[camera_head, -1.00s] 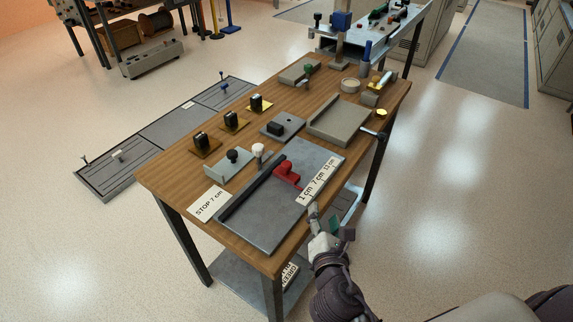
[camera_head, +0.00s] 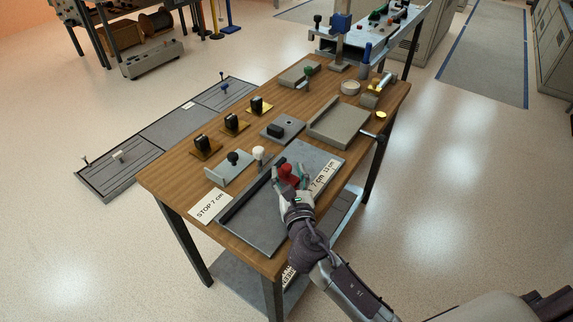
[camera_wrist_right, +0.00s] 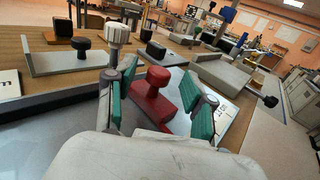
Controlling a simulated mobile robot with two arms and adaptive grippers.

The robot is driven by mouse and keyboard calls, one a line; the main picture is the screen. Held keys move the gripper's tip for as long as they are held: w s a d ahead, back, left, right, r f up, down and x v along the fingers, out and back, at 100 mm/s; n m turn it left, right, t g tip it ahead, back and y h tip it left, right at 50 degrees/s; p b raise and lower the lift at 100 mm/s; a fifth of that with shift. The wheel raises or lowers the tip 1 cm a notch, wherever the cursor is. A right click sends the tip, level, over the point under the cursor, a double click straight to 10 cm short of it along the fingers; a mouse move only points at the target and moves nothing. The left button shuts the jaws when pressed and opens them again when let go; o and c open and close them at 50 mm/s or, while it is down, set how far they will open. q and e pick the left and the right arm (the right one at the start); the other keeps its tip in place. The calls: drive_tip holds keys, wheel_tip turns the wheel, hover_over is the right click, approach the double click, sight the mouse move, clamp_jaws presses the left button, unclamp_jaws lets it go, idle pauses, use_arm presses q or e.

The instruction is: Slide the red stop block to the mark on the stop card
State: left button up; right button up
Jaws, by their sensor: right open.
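The red stop block (camera_head: 289,174) with its round knob sits on the grey plate (camera_head: 250,222) against the dark rail (camera_head: 240,198). My right gripper (camera_head: 289,182) is open, with its fingers on either side of the block. In the right wrist view the red block (camera_wrist_right: 153,97) stands between the green finger pads, and gaps show beside it. The stop card (camera_head: 211,206) on the table reads "STOP 7 cm". The scale strip (camera_head: 325,177) on the plate shows 7 cm and 12 cm; my gripper hides its 1 cm end. My left gripper is not in view.
A white knob (camera_head: 258,153) stands just behind the rail, next to a grey bracket with a black knob (camera_head: 233,158). A grey tray (camera_head: 340,122) lies beyond the plate. Several black-handled pieces stand along the table's left edge.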

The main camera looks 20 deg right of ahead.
drive_tip(key=shift+w+d, duration=0.2)
drive_tip(key=shift+w, duration=1.15)
clamp_jaws()
